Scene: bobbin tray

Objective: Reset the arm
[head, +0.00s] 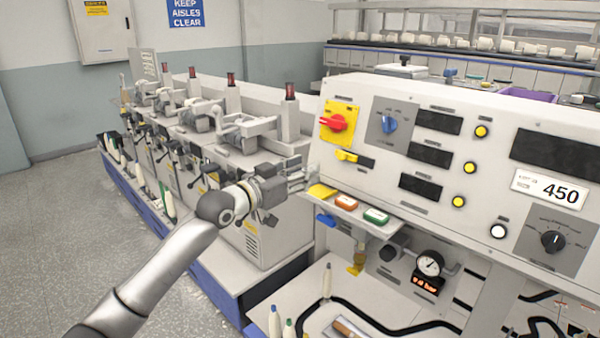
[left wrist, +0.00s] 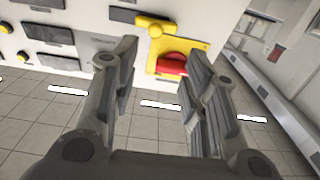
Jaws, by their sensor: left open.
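My left arm comes in from the lower left in the head view. Its gripper (head: 296,180) is in front of the left end of the control panel (head: 400,92), below the red rotary switch (head: 337,123) on its yellow plate. In the left wrist view the two fingers of the gripper (left wrist: 162,54) stand apart with nothing held between them. The red switch (left wrist: 172,65) shows beyond the fingers, close to the right one, and the yellow plate is partly hidden. I cannot tell the exact gap to the panel. My right gripper is not in view.
A row of winding units (head: 265,225) runs back at left. A gauge (head: 430,264) and bobbins are below. Grey floor (head: 60,230) is clear at left.

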